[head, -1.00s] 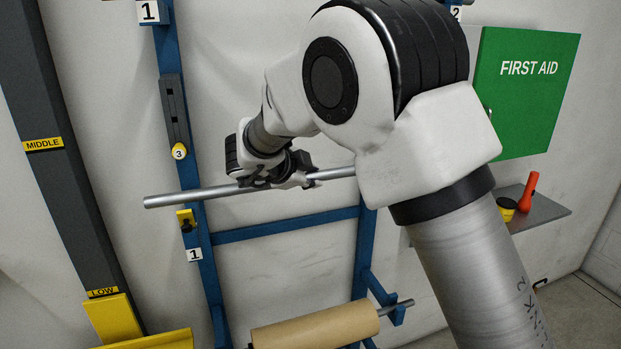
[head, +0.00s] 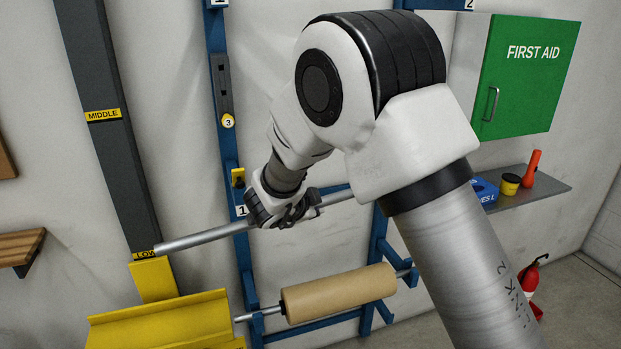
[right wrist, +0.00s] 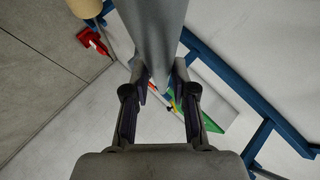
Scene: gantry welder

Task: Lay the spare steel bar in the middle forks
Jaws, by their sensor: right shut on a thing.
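My right gripper (head: 298,210) is shut on a grey round steel bar (head: 200,238) near its middle. The bar is held in front of the blue rack, slightly tilted in the picture, with its left end near the LOW label and its right part behind my arm. In the right wrist view the bar (right wrist: 155,30) runs between the fingers (right wrist: 157,92). A yellow bracket with a dark gap (head: 238,177) sits on the rack's left upright, above the bar in the picture; I cannot tell whether it is one of the middle forks. The right upright is partly hidden. My left gripper is not in view.
A brown roll (head: 340,292) on a rod rests in the rack's lower arms. A yellow tray (head: 160,320) stands beside a dark post (head: 95,130) marked MIDDLE and LOW. A green first aid cabinet (head: 530,75) and a small shelf (head: 540,192) are at right.

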